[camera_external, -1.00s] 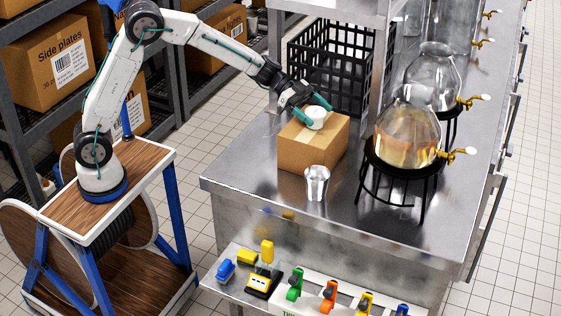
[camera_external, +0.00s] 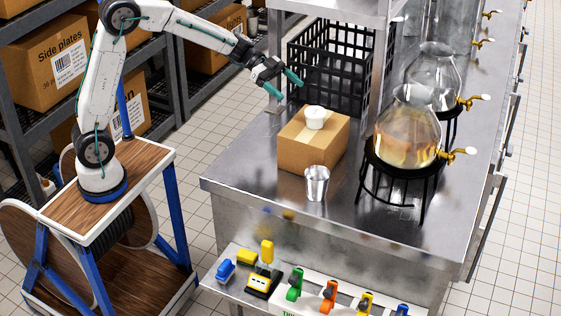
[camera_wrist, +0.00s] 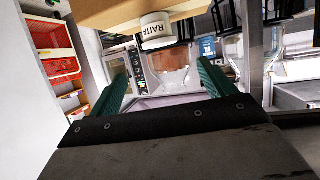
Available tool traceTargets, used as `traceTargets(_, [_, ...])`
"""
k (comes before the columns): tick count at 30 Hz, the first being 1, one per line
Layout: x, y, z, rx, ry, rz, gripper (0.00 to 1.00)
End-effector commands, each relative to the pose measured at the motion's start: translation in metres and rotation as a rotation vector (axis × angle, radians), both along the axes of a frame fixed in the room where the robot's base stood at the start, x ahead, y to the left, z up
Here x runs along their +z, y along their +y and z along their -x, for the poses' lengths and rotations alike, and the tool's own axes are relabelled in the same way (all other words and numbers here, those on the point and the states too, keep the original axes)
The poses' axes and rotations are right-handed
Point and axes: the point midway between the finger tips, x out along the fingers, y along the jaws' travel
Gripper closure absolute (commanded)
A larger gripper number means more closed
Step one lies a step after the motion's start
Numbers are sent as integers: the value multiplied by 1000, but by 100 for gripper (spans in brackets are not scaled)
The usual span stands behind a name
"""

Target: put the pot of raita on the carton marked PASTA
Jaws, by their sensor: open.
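The pot of raita (camera_external: 315,118) is a small white tub standing upright on top of a brown carton (camera_external: 303,157) on the steel counter. In the wrist view its label reads RAITA on the pot (camera_wrist: 156,30), and it rests on the carton's surface (camera_wrist: 105,12). No PASTA marking shows on the faces of the carton in view. My gripper (camera_external: 285,84) is open and empty, above and to the left of the pot, apart from it. Its green fingers (camera_wrist: 165,85) are spread in the wrist view with nothing between them.
A metal cup (camera_external: 316,183) stands just in front of the carton. A black crate (camera_external: 328,78) is behind it. Glass dispensers (camera_external: 408,130) on black stands are to the right. The counter's left front (camera_external: 245,175) is clear.

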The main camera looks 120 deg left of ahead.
Motion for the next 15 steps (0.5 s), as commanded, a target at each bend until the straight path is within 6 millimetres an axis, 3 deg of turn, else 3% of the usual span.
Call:
traceTargets(5, [6, -4, -5, 16, -9, -18, 18])
traceTargets(8, [26, -17, -19, 84, -37, -85, 18])
traceTargets(12, [72, -56, -33, 284, -68, -226, 18])
traceTargets(15, [92, -92, -18, 447, -23, -286, 18])
